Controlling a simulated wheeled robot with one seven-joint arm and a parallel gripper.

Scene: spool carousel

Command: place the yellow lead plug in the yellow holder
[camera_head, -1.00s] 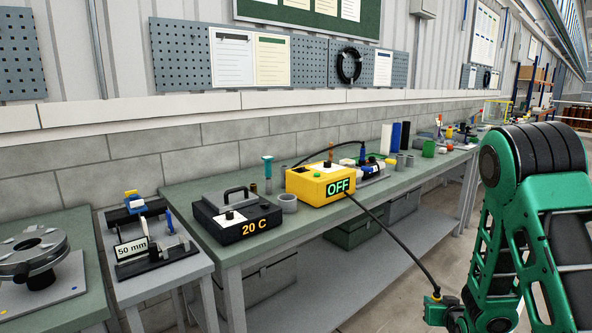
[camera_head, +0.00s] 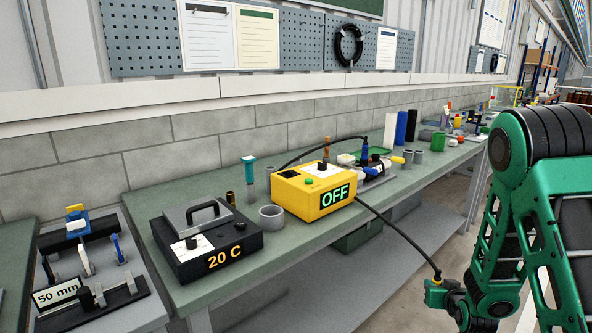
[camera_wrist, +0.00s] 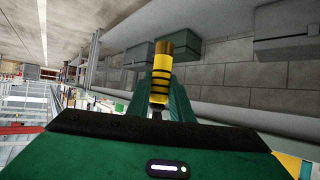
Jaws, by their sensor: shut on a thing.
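My gripper (camera_wrist: 160,90) is shut on the yellow lead plug (camera_wrist: 161,70), which has black bands and sticks out between the green fingers in the wrist view. In the head view the plug (camera_head: 436,284) is at the end of my arm, lower right, clear of the bench and in front of it. A black lead (camera_head: 398,236) runs from it to a yellow box (camera_head: 300,196) reading OFF. A small yellow piece (camera_head: 397,160) is behind the box; I cannot tell whether it is the yellow holder.
A black case (camera_head: 205,240) reading 20 C and a grey ring (camera_head: 271,217) stand left of the yellow box on the green bench (camera_head: 250,262). Black, blue and white cylinders stand farther back. Bins lie on the lower shelf. The floor before the bench looks clear.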

